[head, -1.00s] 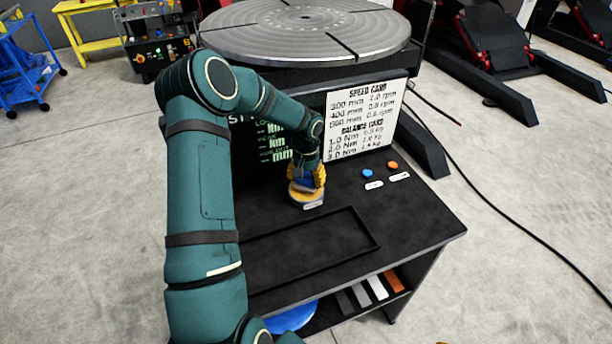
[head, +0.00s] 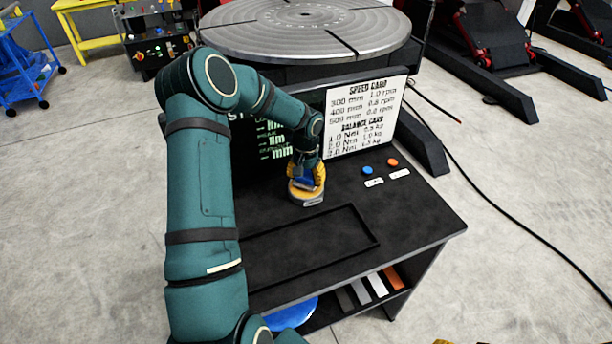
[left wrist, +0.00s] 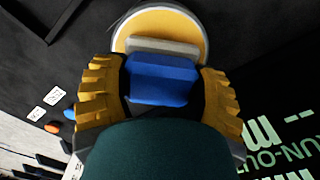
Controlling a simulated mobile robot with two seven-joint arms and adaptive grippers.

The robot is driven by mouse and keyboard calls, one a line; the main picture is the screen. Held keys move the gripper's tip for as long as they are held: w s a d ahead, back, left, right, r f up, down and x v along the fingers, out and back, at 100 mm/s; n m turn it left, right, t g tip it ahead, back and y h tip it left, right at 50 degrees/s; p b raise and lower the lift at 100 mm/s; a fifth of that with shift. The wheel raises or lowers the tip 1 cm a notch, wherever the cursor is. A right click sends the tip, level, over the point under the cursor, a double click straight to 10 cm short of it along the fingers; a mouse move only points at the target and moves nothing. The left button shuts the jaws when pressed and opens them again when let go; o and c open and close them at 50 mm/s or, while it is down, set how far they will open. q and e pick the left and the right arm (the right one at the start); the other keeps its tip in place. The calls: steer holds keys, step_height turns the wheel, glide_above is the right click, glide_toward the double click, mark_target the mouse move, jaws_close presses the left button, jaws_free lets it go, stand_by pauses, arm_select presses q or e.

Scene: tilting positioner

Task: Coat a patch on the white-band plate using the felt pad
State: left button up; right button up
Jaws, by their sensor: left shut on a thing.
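My left gripper (head: 307,181) has yellow ribbed fingers shut on the blue block of the felt pad (left wrist: 163,80). The pad also shows between the fingers in the head view (head: 304,184). A pale strip, likely its felt, shows beyond the blue in the wrist view. The pad is over a round yellow dish (left wrist: 160,22) with a pale rim, standing on the black bench (head: 307,200). I cannot tell whether felt and dish touch. I cannot make out a white-band plate. Yellow bits at the head view's bottom edge may be my right gripper; its state is unclear.
A shallow recess (head: 372,246) lies in the bench top. A blue button (head: 367,170) and an orange one (head: 393,162) sit at the right. Several coloured strips (head: 377,285) lie on the shelf below. A slotted turntable (head: 300,40) and a card board (head: 366,118) stand behind.

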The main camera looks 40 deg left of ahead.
mark_target(306, 173)
arm_select(q)
steer(key=shift+f+b, duration=0.4)
steer(key=shift+f, duration=0.05)
stand_by(1.5)
steer(key=shift+r+p, duration=2.1)
steer(key=shift+r, duration=1.45)
